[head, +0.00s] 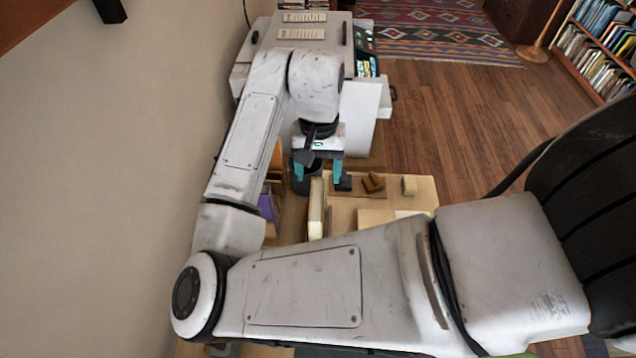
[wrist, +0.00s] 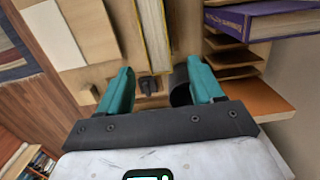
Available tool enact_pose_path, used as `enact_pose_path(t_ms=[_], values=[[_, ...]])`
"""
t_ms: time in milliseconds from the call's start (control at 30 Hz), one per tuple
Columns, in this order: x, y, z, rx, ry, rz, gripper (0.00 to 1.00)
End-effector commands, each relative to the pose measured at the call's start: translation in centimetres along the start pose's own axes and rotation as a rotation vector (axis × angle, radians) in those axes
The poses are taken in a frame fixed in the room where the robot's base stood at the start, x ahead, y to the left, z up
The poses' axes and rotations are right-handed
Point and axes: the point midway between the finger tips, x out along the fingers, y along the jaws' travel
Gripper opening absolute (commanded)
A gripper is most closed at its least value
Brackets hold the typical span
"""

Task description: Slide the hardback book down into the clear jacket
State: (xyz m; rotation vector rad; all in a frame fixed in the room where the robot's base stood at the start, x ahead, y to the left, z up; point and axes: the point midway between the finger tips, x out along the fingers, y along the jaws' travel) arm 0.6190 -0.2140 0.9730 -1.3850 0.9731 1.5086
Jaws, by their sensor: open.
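A yellow-edged book with pale pages (head: 316,212) stands on edge at the left side of the wooden work surface in the head view. It also shows in the wrist view (wrist: 154,38), running up from between my fingertips. My gripper (head: 320,182) has its teal fingers apart and points down near the book's far end. In the wrist view my gripper (wrist: 157,75) shows nothing clearly held between its fingers. A purple book (head: 268,213) lies to the left, and shows on a shelf in the wrist view (wrist: 262,20). I cannot make out the clear jacket.
A dark cylinder (wrist: 180,86) stands beside my right finger in the wrist view. A white machine (head: 362,115) is behind; a wall is at left. The wooden floor at right is open.

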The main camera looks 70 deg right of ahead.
Motion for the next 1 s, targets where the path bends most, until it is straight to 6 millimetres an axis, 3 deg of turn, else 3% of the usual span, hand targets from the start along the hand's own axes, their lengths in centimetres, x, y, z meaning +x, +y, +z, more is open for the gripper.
enact_pose_path(t_ms=[100, 300, 1000], values=[[-2.0, -0.1, 0.0, 0.001, -0.001, -0.004, 0.66], [-3.5, 0.0, 0.0, -0.001, 0.000, -0.001, 0.66], [-3.6, 0.0, 0.0, -0.001, 0.000, 0.000, 0.66]])
